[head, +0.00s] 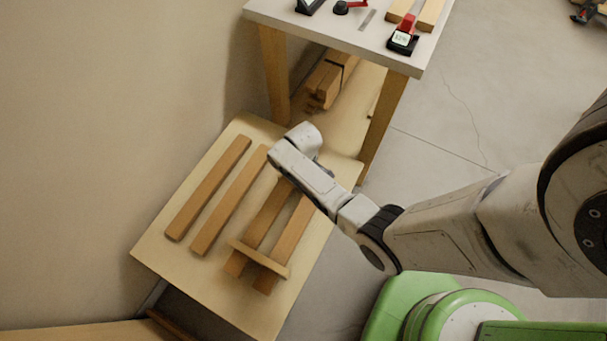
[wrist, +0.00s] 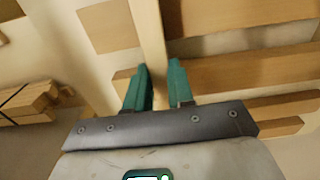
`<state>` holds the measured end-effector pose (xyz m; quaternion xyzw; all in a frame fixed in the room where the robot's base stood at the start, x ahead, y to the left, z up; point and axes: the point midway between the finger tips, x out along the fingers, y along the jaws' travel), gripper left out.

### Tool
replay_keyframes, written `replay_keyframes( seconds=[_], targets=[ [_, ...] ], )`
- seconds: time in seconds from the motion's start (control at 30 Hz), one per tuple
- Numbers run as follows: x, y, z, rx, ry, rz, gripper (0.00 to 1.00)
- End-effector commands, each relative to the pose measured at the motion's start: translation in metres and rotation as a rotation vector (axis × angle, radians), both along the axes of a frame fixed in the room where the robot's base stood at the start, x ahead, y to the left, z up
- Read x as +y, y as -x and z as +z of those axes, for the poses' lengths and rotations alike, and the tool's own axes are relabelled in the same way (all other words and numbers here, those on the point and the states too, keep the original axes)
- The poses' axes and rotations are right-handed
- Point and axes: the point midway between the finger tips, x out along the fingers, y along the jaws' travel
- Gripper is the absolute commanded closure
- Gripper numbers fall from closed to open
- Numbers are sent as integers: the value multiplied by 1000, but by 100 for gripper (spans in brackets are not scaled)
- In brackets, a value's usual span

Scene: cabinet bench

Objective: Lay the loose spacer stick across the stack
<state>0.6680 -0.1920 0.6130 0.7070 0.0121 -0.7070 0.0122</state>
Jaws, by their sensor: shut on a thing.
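The loose spacer stick (wrist: 150,40) is a pale, narrow strip in the wrist view. My gripper (wrist: 160,80) is shut on it, with its teal fingers on either side. The stick runs crosswise to the boards of the stack (wrist: 245,70); I cannot tell whether it touches them. In the head view the stack (head: 262,220) lies on the right side of the low pallet-like table, with another stick (head: 259,258) across its near end. My arm hides the fingers, the held stick and the stack's far end there.
Two separate boards (head: 208,190) (head: 229,200) lie left of the stack on the low table (head: 160,245). A white-topped bench (head: 340,30) with small tools stands behind. A strapped timber bundle (head: 328,80) lies beneath it and also shows in the wrist view (wrist: 30,100).

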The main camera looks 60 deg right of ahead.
Motion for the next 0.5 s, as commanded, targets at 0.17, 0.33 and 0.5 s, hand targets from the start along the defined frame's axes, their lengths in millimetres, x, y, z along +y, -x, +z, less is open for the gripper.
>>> replay_keyframes(
  seconds=[0.17,0.33,0.5],
  targets=[
    [0,0,-6,0,0,0,100],
    [0,0,-6,0,0,0,100],
    [0,0,-6,0,0,0,100]
  ],
)
